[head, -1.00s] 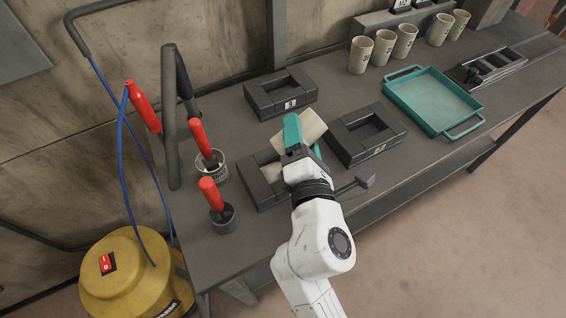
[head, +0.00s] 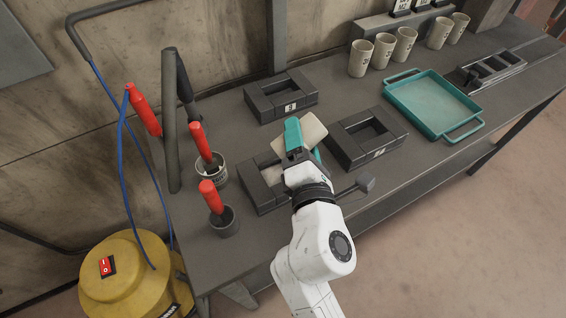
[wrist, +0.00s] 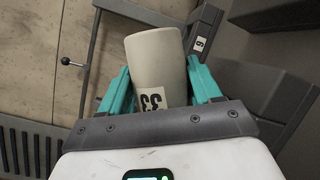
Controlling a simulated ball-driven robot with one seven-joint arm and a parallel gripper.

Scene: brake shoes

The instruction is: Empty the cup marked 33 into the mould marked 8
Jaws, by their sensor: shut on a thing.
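My gripper (head: 306,144) is shut on the cup marked 33 (head: 313,129), with one teal finger on each side of it. The cup is pale and strongly tilted above the front left mould (head: 262,199). In the wrist view the cup (wrist: 157,62) shows its 33 label upside down between my fingers (wrist: 158,85). Pale material shows in the front left mould's cavity; my gripper hides part of this mould, and I see no label on it. The right mould (head: 345,148) has a label too small to read surely. I cannot see inside the cup.
A mould labelled 9 (head: 262,101) stands behind. A teal tray (head: 395,99) and several pale cups (head: 361,58) are to the right. Two pots (head: 219,174) (head: 225,222) with red-handled tools stand close on the left. The bench's front edge is near my arm.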

